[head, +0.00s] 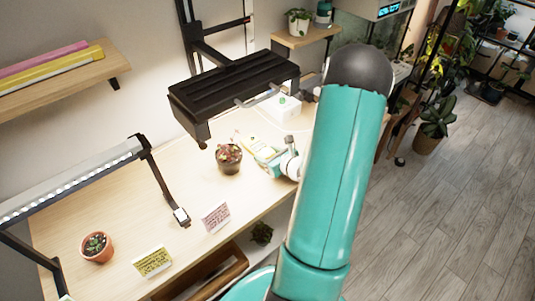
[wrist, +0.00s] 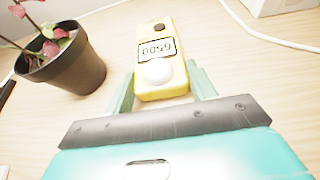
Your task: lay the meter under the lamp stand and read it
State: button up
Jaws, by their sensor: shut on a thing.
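The yellow meter (wrist: 175,85) has a white dome, a dark button and a small display with digits that look like 6500, upside down in the wrist view. My gripper (wrist: 162,88) is shut on it, one teal finger on each side. In the head view the meter (head: 247,144) and my gripper (head: 268,156) are at the desk's right part; I cannot tell whether the meter touches the desk. A lit lamp stand (head: 75,178) with a white LED bar spans the desk's left. A broad black lamp panel (head: 235,85) hangs on a black frame near the meter.
A dark pot with a reddish plant (head: 229,162) stands just left of my gripper. A terracotta pot (head: 97,248), a yellow card (head: 153,261) and a pink card (head: 216,217) stand at the left and front. A white box (head: 282,105) is behind. The middle-left desk is clear.

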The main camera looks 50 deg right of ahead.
jog(key=shift+s+a+f, duration=0.1)
jog(key=shift+s, duration=0.05)
jog(key=o, duration=1.2)
jog(key=shift+c, duration=0.2)
